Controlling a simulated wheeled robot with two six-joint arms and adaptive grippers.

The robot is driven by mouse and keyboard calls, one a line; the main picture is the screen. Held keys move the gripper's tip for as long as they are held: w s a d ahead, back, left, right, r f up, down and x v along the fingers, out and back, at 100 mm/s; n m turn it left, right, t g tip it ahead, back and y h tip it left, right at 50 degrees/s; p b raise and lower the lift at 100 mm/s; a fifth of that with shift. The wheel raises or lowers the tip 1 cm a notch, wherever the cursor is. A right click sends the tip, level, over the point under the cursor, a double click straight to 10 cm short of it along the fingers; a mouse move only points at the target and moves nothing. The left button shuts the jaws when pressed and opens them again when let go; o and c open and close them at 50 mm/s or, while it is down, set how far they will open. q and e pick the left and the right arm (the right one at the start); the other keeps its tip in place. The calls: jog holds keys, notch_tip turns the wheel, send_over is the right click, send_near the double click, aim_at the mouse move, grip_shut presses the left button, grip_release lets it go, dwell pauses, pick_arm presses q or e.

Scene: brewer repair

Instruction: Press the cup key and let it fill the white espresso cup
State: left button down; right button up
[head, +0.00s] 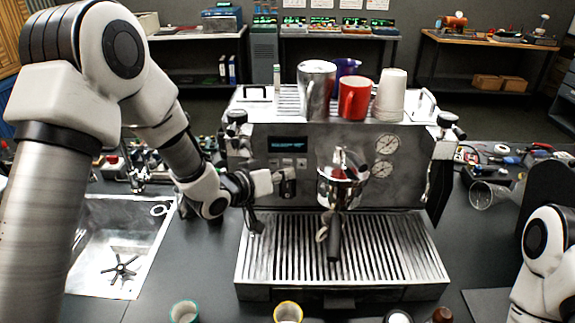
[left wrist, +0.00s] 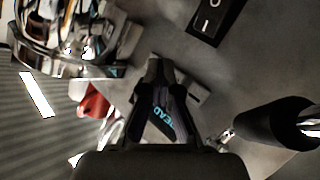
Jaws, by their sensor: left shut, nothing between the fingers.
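The steel espresso machine (head: 400,195) stands mid-table, with a lit display (head: 287,144) and small keys (head: 287,162) below it. My left gripper (head: 288,182) is shut and empty, its tips at the front panel just below the visible keys. In the left wrist view the shut fingers (left wrist: 160,75) are close to the panel, beside the display (left wrist: 163,122) with its blue letters. I cannot tell whether they touch a key. A portafilter (head: 334,238) is in the group head above the slatted drip tray (head: 420,272). I see no white espresso cup on the tray for certain. My right gripper is out of view.
A steel pitcher (head: 317,90), a red mug (head: 355,98) and stacked white cups (head: 391,95) stand on the machine. A sink (head: 120,245) is at left. Several cups line the front edge, one yellow-rimmed (head: 288,312). A rocker switch (left wrist: 215,18) is near the fingers.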

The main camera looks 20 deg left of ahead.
pick_arm(q)
jog(key=shift+w+a, duration=0.1)
jog(key=shift+w, duration=0.3)
